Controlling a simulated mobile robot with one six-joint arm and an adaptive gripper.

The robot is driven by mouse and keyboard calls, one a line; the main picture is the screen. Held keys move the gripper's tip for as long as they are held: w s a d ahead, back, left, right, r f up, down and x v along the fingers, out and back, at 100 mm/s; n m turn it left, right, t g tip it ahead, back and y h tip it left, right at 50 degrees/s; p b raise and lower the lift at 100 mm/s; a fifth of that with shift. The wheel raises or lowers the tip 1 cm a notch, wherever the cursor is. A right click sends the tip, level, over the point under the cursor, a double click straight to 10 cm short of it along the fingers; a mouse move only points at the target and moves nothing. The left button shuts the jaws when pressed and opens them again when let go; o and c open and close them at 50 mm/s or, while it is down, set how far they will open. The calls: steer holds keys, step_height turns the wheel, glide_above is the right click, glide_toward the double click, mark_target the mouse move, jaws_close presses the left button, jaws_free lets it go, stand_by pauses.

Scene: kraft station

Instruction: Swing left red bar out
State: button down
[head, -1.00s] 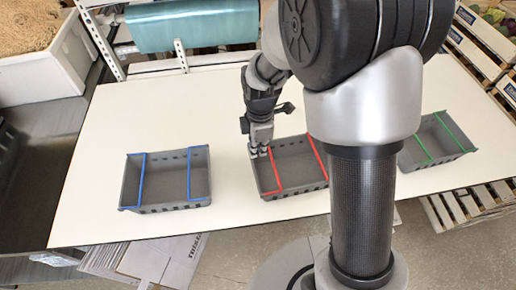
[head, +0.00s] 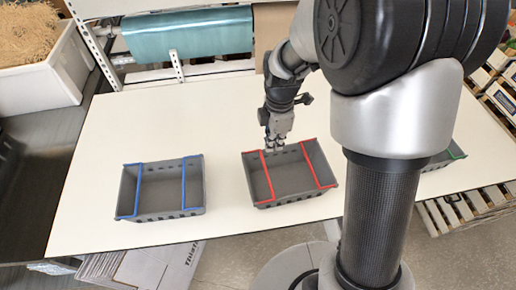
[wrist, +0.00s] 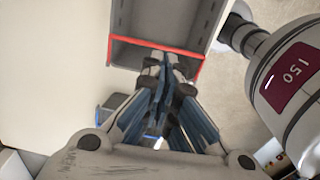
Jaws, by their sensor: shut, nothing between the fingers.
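The grey crate with red bars (head: 296,198) stands in the middle of the table. Its left red bar (head: 268,176) lies across the crate from far rim to near rim, inset from the left end. The right red bar (head: 312,163) lies across near the right end. My gripper (head: 273,148) is shut and empty, pointing down at the far rim, just right of the left bar's far end. In the wrist view, the fingertips (wrist: 166,58) are close to a red bar (wrist: 150,43); whether they touch it I cannot tell.
A crate with blue bars (head: 160,212) stands to the left on the white table (head: 95,180). A crate with green bars (head: 440,160) is mostly hidden behind my arm at the right. The table between the blue and red crates is clear.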

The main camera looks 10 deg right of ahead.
steer(key=d, duration=0.2)
steer(key=shift+d+r, duration=0.35)
steer(key=shift+d, duration=0.05)
